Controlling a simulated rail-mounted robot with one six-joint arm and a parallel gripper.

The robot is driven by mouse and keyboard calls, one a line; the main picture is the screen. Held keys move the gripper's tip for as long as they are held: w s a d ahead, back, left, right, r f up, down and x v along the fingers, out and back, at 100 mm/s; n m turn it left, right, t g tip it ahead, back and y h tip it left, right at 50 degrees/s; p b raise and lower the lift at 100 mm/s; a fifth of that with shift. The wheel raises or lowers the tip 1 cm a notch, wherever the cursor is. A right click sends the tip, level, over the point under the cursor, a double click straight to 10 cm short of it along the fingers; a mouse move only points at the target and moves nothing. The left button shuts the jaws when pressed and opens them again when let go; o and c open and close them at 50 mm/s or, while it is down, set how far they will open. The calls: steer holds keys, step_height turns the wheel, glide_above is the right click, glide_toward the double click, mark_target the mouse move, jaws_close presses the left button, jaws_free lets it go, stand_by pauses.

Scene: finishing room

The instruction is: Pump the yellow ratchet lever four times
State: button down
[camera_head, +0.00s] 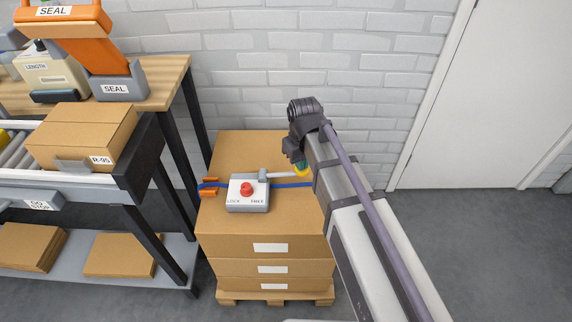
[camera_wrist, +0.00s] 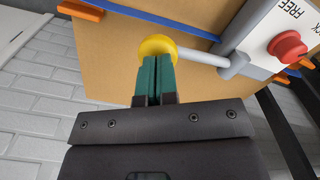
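The ratchet lever (camera_wrist: 203,58) is a light grey rod with a round yellow knob (camera_wrist: 157,45) at its end. It juts sideways from the grey tensioner box (camera_head: 247,192), which sits on the carton stack with a red button (camera_head: 247,188) and LOCK and FREE marks.
The carton stack (camera_head: 265,247) stands on a wooden pallet (camera_head: 275,297), with a blue strap (camera_head: 292,185) across it and orange corner pieces (camera_head: 208,187). A roller bench with a carton (camera_head: 75,135) is at the left. A brick wall (camera_head: 290,60) is behind. Floor at the right is clear.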

steer(key=shift+d+f, duration=0.1)
steer(key=shift+f, duration=0.05)
steer(key=shift+d+f+b, duration=0.15)
steer(key=shift+f+b, duration=0.2)
steer(key=shift+b, duration=0.05)
steer(key=shift+r, duration=0.1)
steer(key=r+p, duration=0.2)
steer(key=a+r+p, duration=0.1)
steer(key=r+p, duration=0.2)
steer(key=a+r+p, duration=0.1)
steer(key=r+p, duration=0.1)
steer(key=shift+r, duration=0.15)
stand_by(0.3)
steer(key=shift+f, duration=0.3)
stand_by(0.5)
